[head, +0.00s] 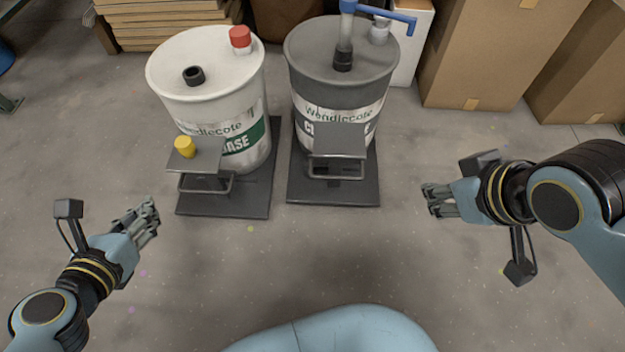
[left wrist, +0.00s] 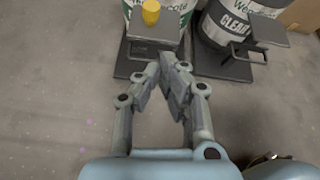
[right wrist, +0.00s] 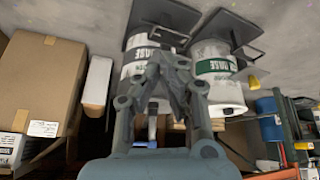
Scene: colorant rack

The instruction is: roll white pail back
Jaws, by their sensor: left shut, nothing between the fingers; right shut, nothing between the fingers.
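The white pail (head: 205,65) stands upright on a dark wheeled-looking base plate (head: 250,205) at the upper left of the head view. A red cap (head: 240,37) and a black open neck (head: 193,75) are on its lid. A yellow cap (head: 184,146) sits on the small shelf (head: 203,160) at its front. My left gripper (head: 150,208) is shut and empty, in front of the pail and apart from it; it also shows in the left wrist view (left wrist: 168,70). My right gripper (head: 428,198) is shut and empty, well right of the pail.
A grey pail (head: 340,75) with a blue-handled pump (head: 385,14) stands close to the right on its own base (head: 330,193). Cardboard boxes (head: 490,50) stand at the back right and stacked boards (head: 160,20) at the back left. The floor in front is clear.

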